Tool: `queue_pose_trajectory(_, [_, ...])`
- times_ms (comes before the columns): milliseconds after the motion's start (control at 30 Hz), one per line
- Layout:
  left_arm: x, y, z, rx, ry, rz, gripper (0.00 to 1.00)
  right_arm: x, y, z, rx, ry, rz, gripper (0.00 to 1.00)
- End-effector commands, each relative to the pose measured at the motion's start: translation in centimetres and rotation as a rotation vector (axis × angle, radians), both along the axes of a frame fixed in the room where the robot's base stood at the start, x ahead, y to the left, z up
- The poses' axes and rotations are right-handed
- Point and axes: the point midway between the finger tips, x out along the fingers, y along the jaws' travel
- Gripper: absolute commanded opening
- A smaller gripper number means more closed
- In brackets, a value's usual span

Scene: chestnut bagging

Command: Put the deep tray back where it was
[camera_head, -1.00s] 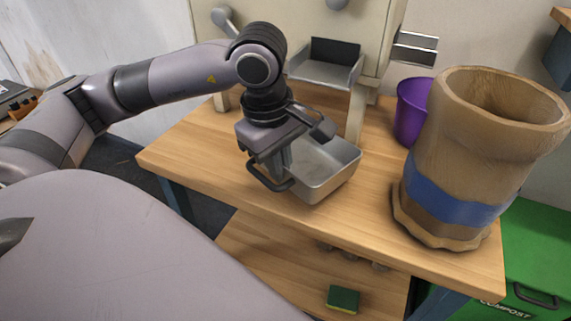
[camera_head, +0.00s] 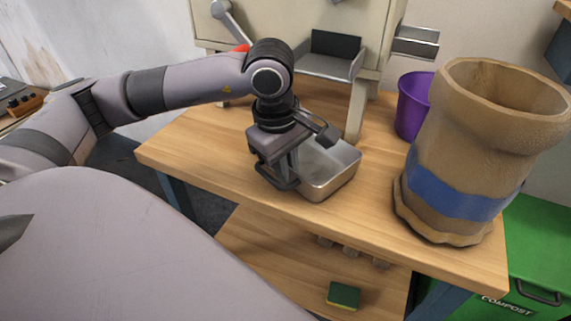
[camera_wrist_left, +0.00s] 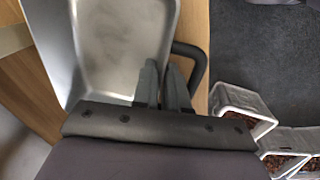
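The deep tray (camera_head: 341,180) is a grey metal pan with a black loop handle. It sits upright on the wooden table (camera_head: 215,165), near its front edge and below the machine's chute. My left gripper (camera_head: 291,170) points down at the tray's handle end. In the left wrist view its two fingers (camera_wrist_left: 163,88) are close together at the tray's side wall, one inside and one between wall and handle (camera_wrist_left: 203,65). They look closed on the wall. The wrist hides part of the tray. My right gripper is not in view.
A beige machine (camera_head: 290,35) with a metal chute (camera_head: 325,66) stands behind the tray. A tall brown sack (camera_head: 455,150) with a blue band and a purple bucket (camera_head: 412,105) stand to the right. A sponge (camera_head: 343,295) lies on the lower shelf. Table left of the tray is clear.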

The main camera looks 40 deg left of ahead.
Motion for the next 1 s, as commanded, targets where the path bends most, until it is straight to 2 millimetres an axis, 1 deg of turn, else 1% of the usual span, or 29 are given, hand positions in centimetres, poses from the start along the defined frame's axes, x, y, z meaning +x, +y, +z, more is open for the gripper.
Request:
queue_pose_trajectory(33, [0.0, 0.0, 0.0, 0.0, 0.0, 0.0, 0.3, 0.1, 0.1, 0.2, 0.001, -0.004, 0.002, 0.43])
queue_pose_trajectory(67, [0.0, 0.0, 0.0, 0.0, 0.0, 0.0, 0.33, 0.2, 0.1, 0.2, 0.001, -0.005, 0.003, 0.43])
queue_pose_trajectory(333, [0.0, 0.0, 0.1, 0.0, 0.001, 0.0, 0.33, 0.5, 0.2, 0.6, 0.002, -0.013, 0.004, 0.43])
queue_pose_trajectory(467, [0.0, 0.0, 0.9, 0.0, -0.001, 0.0, 0.33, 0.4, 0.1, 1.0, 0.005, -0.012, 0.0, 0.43])
queue_pose_trajectory(567, [-0.2, 0.0, 2.7, -0.001, -0.004, 0.0, 0.33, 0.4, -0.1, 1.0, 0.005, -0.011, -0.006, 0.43])
queue_pose_trajectory(800, [-1.0, 0.1, 8.1, -0.002, -0.005, -0.001, 0.33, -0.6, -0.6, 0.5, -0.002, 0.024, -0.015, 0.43])
queue_pose_trajectory(900, [-1.3, 0.2, 9.8, 0.0, -0.003, 0.0, 0.33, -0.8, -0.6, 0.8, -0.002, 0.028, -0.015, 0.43])
queue_pose_trajectory(1000, [-1.5, 0.2, 11.2, 0.0, -0.002, -0.001, 0.33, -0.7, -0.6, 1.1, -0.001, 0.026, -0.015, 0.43])
